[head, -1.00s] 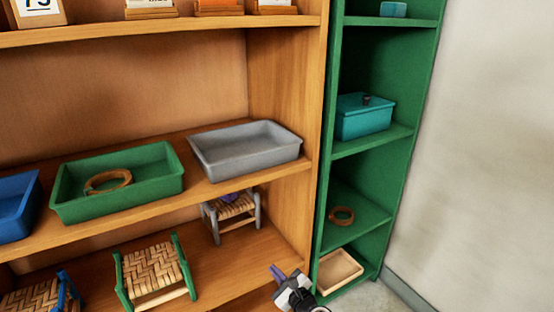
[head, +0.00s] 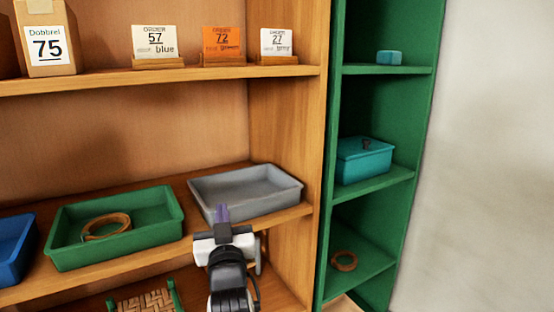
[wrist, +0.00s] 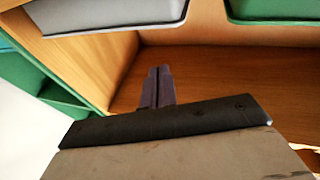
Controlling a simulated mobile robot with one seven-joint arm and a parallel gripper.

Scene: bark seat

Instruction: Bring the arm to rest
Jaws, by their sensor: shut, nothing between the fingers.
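My gripper (head: 222,213) is in front of the middle shelf in the head view, its fingertips overlapping the front wall of the grey tray (head: 250,190) in the picture. In the wrist view my gripper (wrist: 158,85) has its two purple fingers pressed together with nothing between them. The wooden shelf's back panel lies beyond the fingers there. I cannot tell whether the fingertips touch the grey tray.
A green tray (head: 120,228) with a brown ring (head: 106,226) and a blue tray (head: 15,255) stand left. A woven stool (head: 145,302) is below. The green cabinet (head: 385,110) at right holds a teal box (head: 363,160) and another ring (head: 344,261).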

